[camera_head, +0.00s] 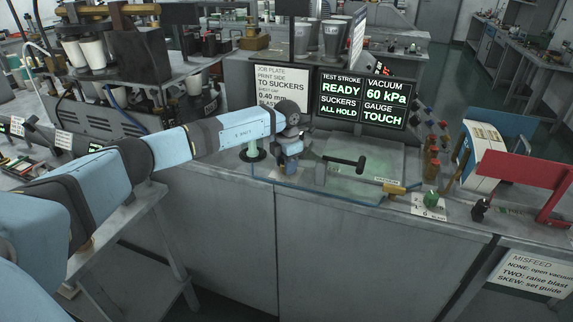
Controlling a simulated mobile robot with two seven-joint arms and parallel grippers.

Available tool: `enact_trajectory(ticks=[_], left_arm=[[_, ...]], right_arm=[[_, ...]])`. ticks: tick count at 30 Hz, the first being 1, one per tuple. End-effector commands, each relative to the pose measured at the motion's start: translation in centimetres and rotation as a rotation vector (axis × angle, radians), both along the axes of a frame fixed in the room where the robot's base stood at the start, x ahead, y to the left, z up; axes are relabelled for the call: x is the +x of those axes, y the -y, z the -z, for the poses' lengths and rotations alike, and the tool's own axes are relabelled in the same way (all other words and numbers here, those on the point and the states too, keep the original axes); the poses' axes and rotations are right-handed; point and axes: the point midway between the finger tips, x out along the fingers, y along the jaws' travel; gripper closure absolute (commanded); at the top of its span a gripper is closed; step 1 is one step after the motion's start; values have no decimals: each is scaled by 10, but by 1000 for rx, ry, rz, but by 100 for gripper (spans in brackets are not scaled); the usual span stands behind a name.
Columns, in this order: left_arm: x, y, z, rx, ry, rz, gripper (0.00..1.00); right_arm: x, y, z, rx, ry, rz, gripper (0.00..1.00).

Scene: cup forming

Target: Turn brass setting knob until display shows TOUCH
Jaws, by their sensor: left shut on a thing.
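My left arm comes in from the left. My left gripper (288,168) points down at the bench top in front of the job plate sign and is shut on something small. The gripper hides most of what it holds, which fits the brass setting knob, but I cannot see its brass clearly. My right gripper is not in view.
A black-ended lever (345,161) stands just right of my left gripper, over a clear greenish plate. A brass block (394,189), a green knob (431,199) and a red bracket (524,172) are further right.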

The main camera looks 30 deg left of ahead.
Motion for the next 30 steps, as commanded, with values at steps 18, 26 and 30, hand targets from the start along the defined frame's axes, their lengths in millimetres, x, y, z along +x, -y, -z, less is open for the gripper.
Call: enact_trajectory(ticks=[18, 26, 30], left_arm=[[0, 0, -1, 0, 1, -1, 37], [1, 0, -33, -1, 4, -1, 37], [1, 0, -67, 0, 5, -1, 37]], right_arm=[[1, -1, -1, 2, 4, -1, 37], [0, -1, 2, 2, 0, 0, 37], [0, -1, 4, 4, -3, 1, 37]])
